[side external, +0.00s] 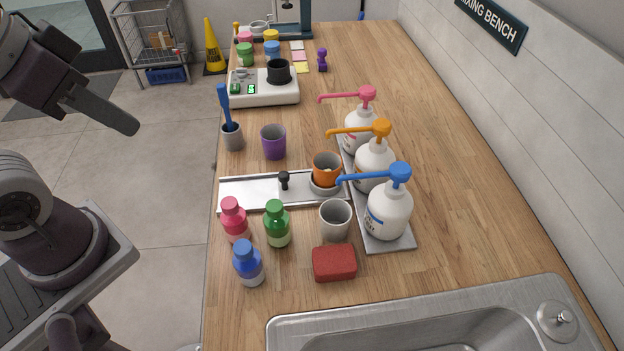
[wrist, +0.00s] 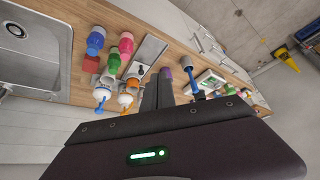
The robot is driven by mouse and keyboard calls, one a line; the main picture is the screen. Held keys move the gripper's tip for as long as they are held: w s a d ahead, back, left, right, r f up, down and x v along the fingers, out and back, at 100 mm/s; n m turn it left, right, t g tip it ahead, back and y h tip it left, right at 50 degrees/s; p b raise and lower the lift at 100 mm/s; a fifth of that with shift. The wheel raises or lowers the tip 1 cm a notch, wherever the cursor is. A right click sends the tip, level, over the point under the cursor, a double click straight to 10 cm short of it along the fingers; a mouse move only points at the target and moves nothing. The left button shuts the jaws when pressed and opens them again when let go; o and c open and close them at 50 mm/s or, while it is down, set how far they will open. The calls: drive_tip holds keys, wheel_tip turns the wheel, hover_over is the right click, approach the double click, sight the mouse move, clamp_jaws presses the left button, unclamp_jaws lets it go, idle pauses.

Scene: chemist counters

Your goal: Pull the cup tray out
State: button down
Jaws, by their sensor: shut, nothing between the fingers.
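The cup tray (side external: 250,190) is a flat silver slide on the wooden counter, with a black knob (side external: 284,180) standing on it. An orange cup (side external: 326,169) sits in a round holder at its right end, below the pump spouts. The tray also shows in the wrist view (wrist: 151,48), partly behind my fingers. My gripper (side external: 134,127) is shut and empty, in the air off the counter's left side, well apart from the tray and knob. Its fingers also show in the wrist view (wrist: 160,78).
Pink (side external: 234,222), green (side external: 277,226) and blue (side external: 248,264) bottles stand before the tray, with a grey cup (side external: 335,219) and red sponge (side external: 334,263). A purple cup (side external: 273,142) and a holder with a blue tool (side external: 231,134) stand behind. Pump bottles (side external: 390,210) line the right.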

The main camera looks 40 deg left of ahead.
idle(0.4)
drive_tip(key=c, duration=1.8)
unclamp_jaws()
drive_tip(key=shift+w, duration=0.15)
drive_tip(key=o, duration=0.5)
drive_tip(key=shift+g, duration=0.8)
drive_tip(key=w, duration=0.2)
drive_tip(key=w+d, duration=0.1)
drive_tip(key=w, duration=0.2)
drive_tip(key=shift+w+d, duration=0.1)
drive_tip(key=shift+d, duration=0.1)
drive_tip(key=g, duration=0.4)
hover_over(284, 174)
wheel_tip(284, 174, down, 12)
drive_tip(key=shift+a+r, duration=0.1)
drive_tip(key=shift+a, duration=0.05)
wheel_tip(284, 174, down, 7)
drive_tip(key=shift+r, duration=0.1)
drive_tip(key=shift+f, duration=0.45)
